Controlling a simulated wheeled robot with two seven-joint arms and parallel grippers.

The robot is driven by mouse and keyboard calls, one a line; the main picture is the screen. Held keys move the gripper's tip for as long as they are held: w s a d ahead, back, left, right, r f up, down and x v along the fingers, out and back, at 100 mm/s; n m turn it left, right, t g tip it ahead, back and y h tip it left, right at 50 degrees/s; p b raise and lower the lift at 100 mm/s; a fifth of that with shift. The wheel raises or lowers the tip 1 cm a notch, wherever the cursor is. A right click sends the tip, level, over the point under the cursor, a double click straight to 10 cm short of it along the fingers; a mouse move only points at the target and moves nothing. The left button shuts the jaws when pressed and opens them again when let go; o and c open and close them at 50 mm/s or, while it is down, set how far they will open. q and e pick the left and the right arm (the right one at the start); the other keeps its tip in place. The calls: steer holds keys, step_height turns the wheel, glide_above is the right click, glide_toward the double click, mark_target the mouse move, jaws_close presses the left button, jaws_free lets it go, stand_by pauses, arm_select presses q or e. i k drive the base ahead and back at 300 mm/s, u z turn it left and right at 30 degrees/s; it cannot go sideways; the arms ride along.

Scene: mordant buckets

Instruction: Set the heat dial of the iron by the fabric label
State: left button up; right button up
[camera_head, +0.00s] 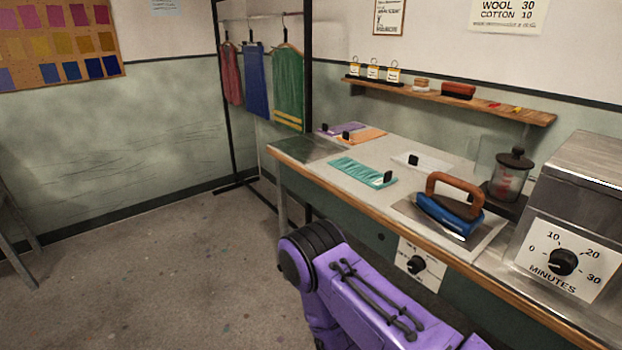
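The blue iron (448,213) with a brown handle rests on a metal plate (412,208) on the bench. Below it, on the bench front, a black dial (416,264) sits on a white plate; its markings and pointer are too small to read. A teal folded cloth (352,171) lies left of the iron, with a small black-and-white tag (388,178) at its right end; I cannot read the tag. My purple arm, entering from the bottom right, ends in view left of the dial, apart from the iron. Neither gripper is in view.
A metal box (580,190) with a MINUTES dial (562,262) stands at right. A glass jar (508,178) is behind the iron. Purple (347,128), orange (366,137) and white (428,162) cloths lie farther back. A wall sign (508,14) reads WOOL 30, COTTON 10.

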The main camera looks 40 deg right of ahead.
mark_target(417, 263)
steer(key=u, duration=0.1)
steer(key=i, duration=1.35)
steer(key=z, duration=2.6)
steer(key=i, duration=0.6)
steer(key=u, duration=1)
steer(key=k, duration=1.3)
steer(key=z, duration=1)
